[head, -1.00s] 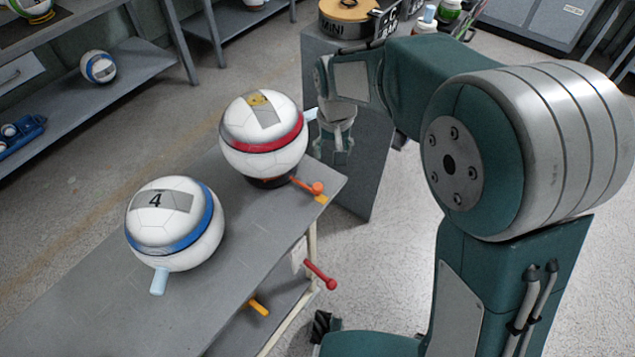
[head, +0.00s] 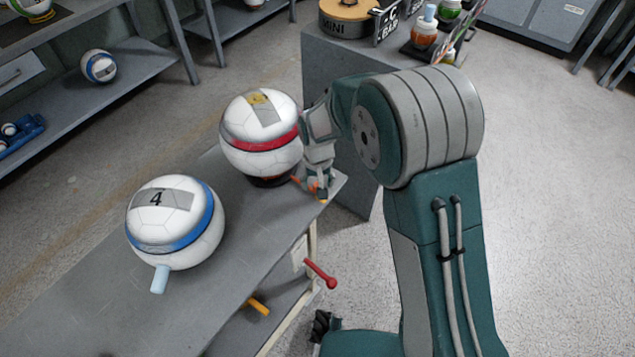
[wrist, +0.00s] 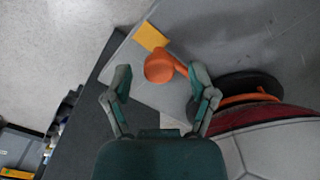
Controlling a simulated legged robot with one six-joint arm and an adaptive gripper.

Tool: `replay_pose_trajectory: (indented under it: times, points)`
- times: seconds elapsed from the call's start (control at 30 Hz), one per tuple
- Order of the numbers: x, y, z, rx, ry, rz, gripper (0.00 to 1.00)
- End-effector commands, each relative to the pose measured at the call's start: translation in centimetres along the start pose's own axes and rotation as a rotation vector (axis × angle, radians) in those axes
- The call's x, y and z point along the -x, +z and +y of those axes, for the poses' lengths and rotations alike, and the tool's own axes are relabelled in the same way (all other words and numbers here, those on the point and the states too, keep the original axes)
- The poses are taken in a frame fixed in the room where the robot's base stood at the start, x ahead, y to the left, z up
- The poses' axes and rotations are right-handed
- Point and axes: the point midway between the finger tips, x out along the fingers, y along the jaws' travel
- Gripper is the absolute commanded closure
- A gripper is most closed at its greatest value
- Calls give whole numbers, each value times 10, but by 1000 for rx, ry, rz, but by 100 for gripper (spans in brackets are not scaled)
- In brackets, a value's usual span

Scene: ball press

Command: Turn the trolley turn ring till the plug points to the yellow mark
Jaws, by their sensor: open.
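The red-banded white ball (head: 262,130) sits on the trolley top (head: 235,210). Under it is the orange turn ring (wrist: 250,98), dark on its outer part. The ring's orange handle (wrist: 170,66) sticks out with a round knob end. The yellow mark (wrist: 150,37) is a flat patch at the trolley's corner, just beyond the knob. My gripper (wrist: 160,92) is open and empty; the knob shows between and slightly beyond its fingertips. In the head view my gripper (head: 318,188) is low over that corner, right of the ball. The ball's light blue plug is hidden behind my arm.
A second ball (head: 170,228), blue-banded with a 4 and a light blue plug, stands nearer on the trolley. A red handle (head: 320,274) and a yellow handle (head: 258,306) stick out below. A grey cabinet (head: 345,85) stands behind my gripper.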

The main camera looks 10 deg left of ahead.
Motion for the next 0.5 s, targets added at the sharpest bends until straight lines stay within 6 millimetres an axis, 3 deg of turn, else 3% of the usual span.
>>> replay_pose_trajectory:
  times: [0.27, 0.3, 0.43, 0.47, 0.5]
  points:
    - [-3, 0, 0, 0, 0, 0, 27]
    - [-3, 0, 0, 0, 0, 0, 31]
    - [-3, 0, 0, 0, 0, 0, 89]
    - [-3, 0, 0, 0, 0, 0, 100]
    - [-3, 0, 0, 0, 0, 0, 100]
